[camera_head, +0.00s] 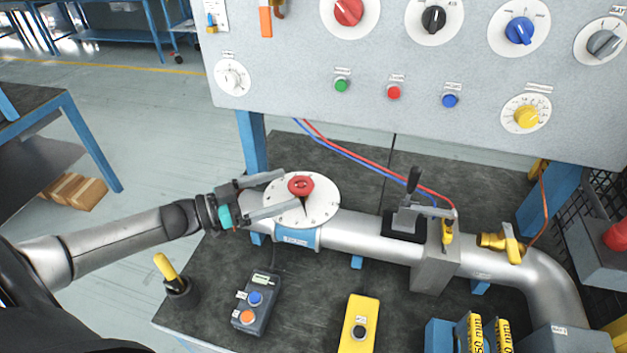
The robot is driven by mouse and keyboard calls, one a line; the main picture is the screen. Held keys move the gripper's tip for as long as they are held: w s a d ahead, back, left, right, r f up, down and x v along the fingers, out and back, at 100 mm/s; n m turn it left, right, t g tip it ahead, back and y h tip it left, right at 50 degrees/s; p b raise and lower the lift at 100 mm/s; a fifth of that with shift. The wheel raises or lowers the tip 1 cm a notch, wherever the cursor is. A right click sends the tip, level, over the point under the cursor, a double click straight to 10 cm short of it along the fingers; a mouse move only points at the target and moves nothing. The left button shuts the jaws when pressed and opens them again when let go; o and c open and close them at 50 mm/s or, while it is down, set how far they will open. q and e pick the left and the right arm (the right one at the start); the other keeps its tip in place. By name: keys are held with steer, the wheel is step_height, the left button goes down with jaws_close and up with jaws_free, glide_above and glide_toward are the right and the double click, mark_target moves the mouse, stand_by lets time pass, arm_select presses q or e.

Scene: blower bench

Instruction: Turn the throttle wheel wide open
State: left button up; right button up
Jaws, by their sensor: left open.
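The throttle wheel (301,186) is a small red knob with a dark pointer, on a round white dial (322,208) with marks around its edge. The dial sits on top of a silver pipe (365,235) with a blue label below it. My left gripper (277,192) comes in from the left and is open. My right gripper is not in view.
A grey panel (300,85) with several knobs and buttons stands behind the bench. A black lever (412,182) and a yellow valve handle (514,248) sit along the pipe. A button box (257,302), a yellow box (359,325) and a black holder (180,291) stand in front.

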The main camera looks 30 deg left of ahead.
mark_target(313, 180)
arm_select(q)
steer(key=x, duration=0.7)
steer(key=shift+w+d+b, duration=0.3)
steer(key=c, duration=1.4)
steer(key=shift+r+n+t+y+p, duration=0.1)
steer(key=shift+n+t+y+p, duration=0.25)
steer(key=shift+p, duration=0.4)
steer(key=n+t+y+p, duration=0.1)
steer(key=n+y+p, duration=0.1)
steer(key=y, duration=0.1)
steer(key=a+n+t+y+p, duration=0.1)
steer(key=n+y+p, duration=0.1)
steer(key=y+p, duration=0.1)
steer(key=shift+w+t, duration=0.2)
steer(key=shift+t, duration=0.15)
steer(key=n+y+p, duration=0.1)
steer(key=y, duration=0.1)
steer(key=n+y+p, duration=0.1)
steer(key=n+y, duration=0.1)
steer(key=shift+a+y, duration=0.35)
steer(key=shift+a+n+y+p, duration=0.2)
steer(key=shift+n+y, duration=0.6)
steer(key=shift+y, duration=0.25)
steer(key=shift+a+n+y+p, duration=0.2)
steer(key=shift+n+y, duration=0.55)
steer(key=shift+y, duration=0.8)
steer(key=o, duration=1.4)
